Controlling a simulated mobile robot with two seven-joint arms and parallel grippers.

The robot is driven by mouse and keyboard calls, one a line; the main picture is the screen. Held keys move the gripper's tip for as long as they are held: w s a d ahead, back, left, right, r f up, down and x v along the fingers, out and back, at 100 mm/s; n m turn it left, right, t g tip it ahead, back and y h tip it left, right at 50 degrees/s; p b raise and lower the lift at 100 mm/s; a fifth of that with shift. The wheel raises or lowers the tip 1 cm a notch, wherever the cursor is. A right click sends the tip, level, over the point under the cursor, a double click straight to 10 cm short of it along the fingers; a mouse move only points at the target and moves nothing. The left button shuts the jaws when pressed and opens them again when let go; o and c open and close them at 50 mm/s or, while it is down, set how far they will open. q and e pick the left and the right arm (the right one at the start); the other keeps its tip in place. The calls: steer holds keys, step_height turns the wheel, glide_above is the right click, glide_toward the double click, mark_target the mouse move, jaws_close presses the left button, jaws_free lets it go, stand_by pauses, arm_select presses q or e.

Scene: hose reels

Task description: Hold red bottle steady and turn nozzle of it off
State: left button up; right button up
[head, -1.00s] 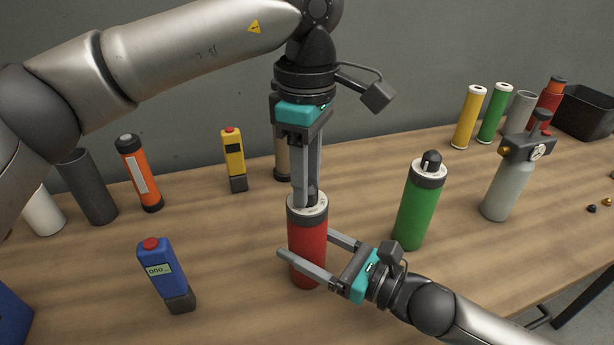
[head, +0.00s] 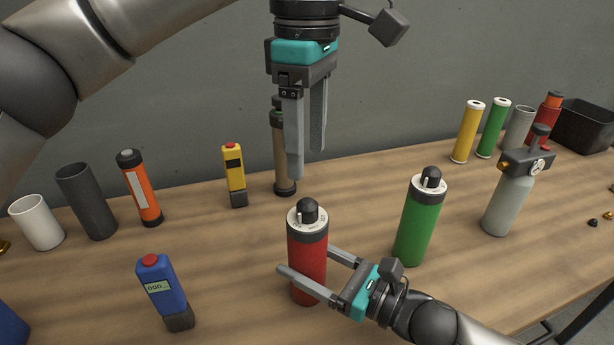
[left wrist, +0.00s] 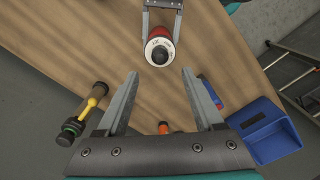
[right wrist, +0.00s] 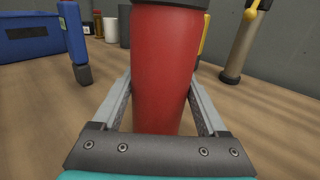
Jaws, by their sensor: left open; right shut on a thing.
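The red bottle (head: 308,262) stands upright on the table, with a white dial ring and a black nozzle knob (head: 308,208) on top. My right gripper (head: 312,262) is shut around the bottle's body from the right; the right wrist view shows the red body (right wrist: 163,70) between both fingers. My left gripper (head: 307,170) is open and empty, pointing down above the bottle, clear of the knob. In the left wrist view the bottle top (left wrist: 159,52) shows beyond the open fingers.
A green bottle (head: 422,220) stands close on the right, with a grey bottle with gauge (head: 508,200) further right. A blue meter (head: 162,285) stands to the left. Behind are a yellow device (head: 234,172), an orange flashlight (head: 140,187) and a brown cylinder (head: 284,155).

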arm_select(q)
step_height(320, 180, up, 4)
steer(key=shift+r, duration=0.1)
stand_by(0.4)
arm_select(e)
steer(key=o, duration=1.6)
